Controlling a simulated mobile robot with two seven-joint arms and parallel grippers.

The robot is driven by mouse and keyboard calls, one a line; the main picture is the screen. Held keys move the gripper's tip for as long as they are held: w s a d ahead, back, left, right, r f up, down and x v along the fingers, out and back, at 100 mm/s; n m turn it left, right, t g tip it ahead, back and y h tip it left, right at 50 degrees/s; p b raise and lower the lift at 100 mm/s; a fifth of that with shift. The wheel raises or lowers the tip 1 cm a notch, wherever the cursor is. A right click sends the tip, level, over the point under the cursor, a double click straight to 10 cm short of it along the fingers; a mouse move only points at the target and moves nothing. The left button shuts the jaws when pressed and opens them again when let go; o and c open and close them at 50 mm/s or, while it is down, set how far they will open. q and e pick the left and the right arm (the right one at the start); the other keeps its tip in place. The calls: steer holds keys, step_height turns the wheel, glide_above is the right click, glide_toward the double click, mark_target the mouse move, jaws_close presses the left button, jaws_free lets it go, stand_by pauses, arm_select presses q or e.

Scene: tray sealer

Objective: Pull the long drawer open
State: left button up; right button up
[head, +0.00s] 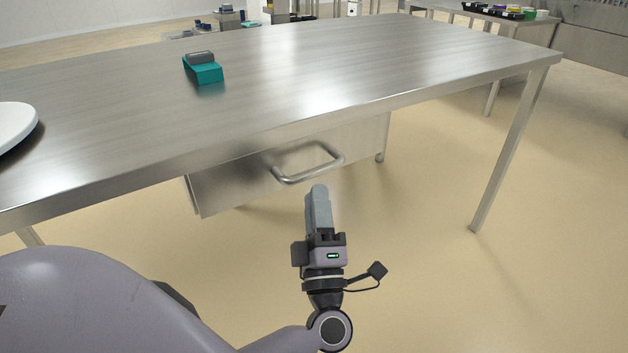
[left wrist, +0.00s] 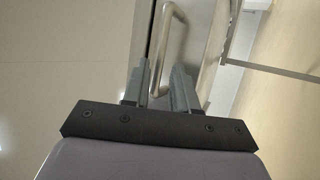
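The long drawer (head: 232,187) is a metal front under the tabletop, and it looks shut. Its grey bar handle (head: 318,172) sticks out towards me. My left gripper (head: 318,190) is just in front of and below the handle, its fingers pointing at it. In the left wrist view the gripper (left wrist: 160,66) is open, with a gap between its two fingers. The handle bar (left wrist: 161,42) runs lengthwise in line with that gap; I cannot tell whether the fingertips reach around it. My right gripper is not in view.
The steel table (head: 330,70) stands over the drawer, its front edge above my gripper. A teal block (head: 205,72) with a grey top lies on it, and a white round thing (head: 14,124) is at the left. The floor (head: 430,270) in front is clear.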

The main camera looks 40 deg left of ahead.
mark_target(314, 169)
arm_select(q)
steer(key=x, duration=0.6)
steer(key=shift+r, duration=0.1)
jaws_close()
